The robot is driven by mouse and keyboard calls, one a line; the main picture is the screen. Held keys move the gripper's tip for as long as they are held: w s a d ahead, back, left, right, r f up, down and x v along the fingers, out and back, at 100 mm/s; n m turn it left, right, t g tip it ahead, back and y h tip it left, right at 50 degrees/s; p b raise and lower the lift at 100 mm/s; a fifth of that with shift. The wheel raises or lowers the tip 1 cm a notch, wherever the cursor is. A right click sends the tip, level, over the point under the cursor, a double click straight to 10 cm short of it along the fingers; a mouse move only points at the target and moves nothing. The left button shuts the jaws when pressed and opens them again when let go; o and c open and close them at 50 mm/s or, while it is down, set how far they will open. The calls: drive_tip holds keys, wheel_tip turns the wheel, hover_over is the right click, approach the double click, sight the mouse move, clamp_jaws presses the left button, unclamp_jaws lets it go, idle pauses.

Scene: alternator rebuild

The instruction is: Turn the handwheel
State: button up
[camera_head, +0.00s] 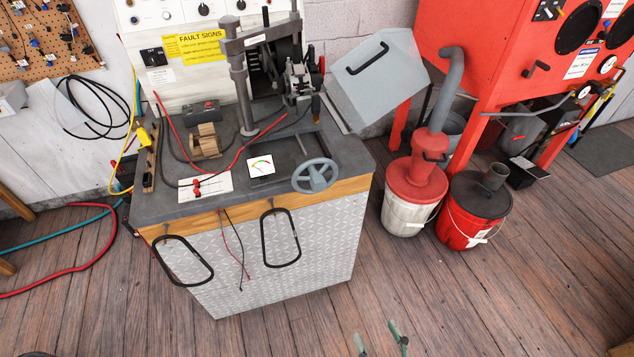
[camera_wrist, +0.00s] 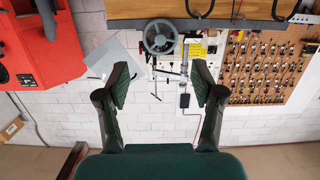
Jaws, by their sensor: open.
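The grey spoked handwheel (camera_head: 315,175) stands at the front right corner of the test bench (camera_head: 250,188), at the bench's front edge. It also shows in the wrist view (camera_wrist: 160,37), at the top middle, beyond my fingertips. My gripper (camera_wrist: 161,83) is open and empty, with its two dark green fingers wide apart. In the head view only the tips of my gripper (camera_head: 381,340) show at the bottom edge, over the floor in front of the bench. They are well apart from the handwheel. Nothing covers the wheel in the head view.
Two black cable loops (camera_head: 281,238) hang on the bench front, with thin red and black leads between them. A white bucket (camera_head: 404,214) and a red bucket (camera_head: 468,235) stand right of the bench. The wooden floor (camera_head: 440,300) in front is clear.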

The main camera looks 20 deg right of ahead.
drive_tip(key=w, duration=1.3)
drive_tip(key=t, duration=0.2)
approach(320, 186)
drive_tip(key=shift+n, duration=0.3)
drive_tip(key=w, duration=1.1)
drive_tip(key=shift+r, duration=0.1)
drive_tip(key=c, duration=1.1)
